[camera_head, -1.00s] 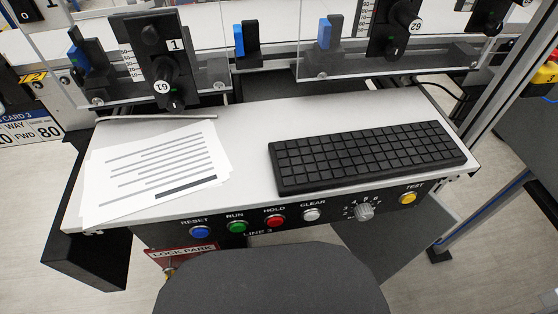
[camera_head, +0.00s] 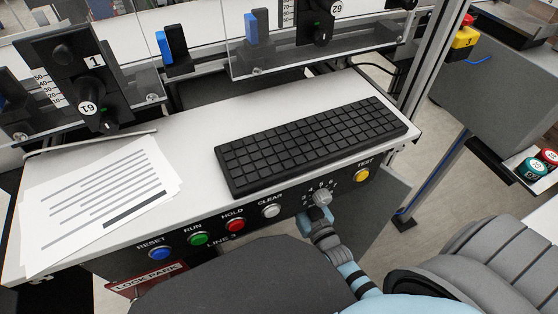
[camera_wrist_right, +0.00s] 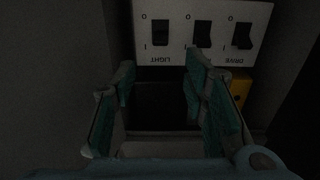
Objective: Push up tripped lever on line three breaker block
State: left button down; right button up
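In the right wrist view, a pale breaker plate (camera_wrist_right: 180,12) shows upside down with three dark levers. The lever over the inverted word LIGHT (camera_wrist_right: 160,35) looks flatter than the middle lever (camera_wrist_right: 203,34) and the lever over DRIVE (camera_wrist_right: 242,36), whose lower ends stick out toward the I marks. My right gripper (camera_wrist_right: 160,68) is open and empty, its teal-padded fingers just below the plate in the picture. In the head view, my right arm reaches to the console front below the grey knob; its fingers are hidden there. My left gripper is not in view.
The LINE 3 console (camera_head: 190,135) carries a keyboard (camera_head: 310,145) and papers (camera_head: 105,205). Coloured buttons and a selector knob (camera_head: 322,198) line its front edge. A clear guard stands behind it. A yellow part (camera_wrist_right: 238,90) sits beside the breaker plate.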

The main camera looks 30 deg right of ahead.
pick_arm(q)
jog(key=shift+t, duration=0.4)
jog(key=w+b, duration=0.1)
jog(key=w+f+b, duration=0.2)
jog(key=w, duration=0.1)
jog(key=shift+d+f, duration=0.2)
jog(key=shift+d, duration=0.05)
pick_arm(e)
jog(key=w, duration=1)
jog(key=shift+w+d, duration=0.3)
jog(key=shift+w, duration=0.1)
jog(key=shift+f, duration=0.1)
grip_shut()
pick_arm(q)
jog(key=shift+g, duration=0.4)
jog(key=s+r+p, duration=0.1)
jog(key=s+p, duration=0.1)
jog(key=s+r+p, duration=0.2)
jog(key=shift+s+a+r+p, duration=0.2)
jog(key=shift+p, duration=0.1)
pick_arm(e)
jog(key=shift+r+g, duration=0.3)
jog(key=shift+g, duration=0.4)
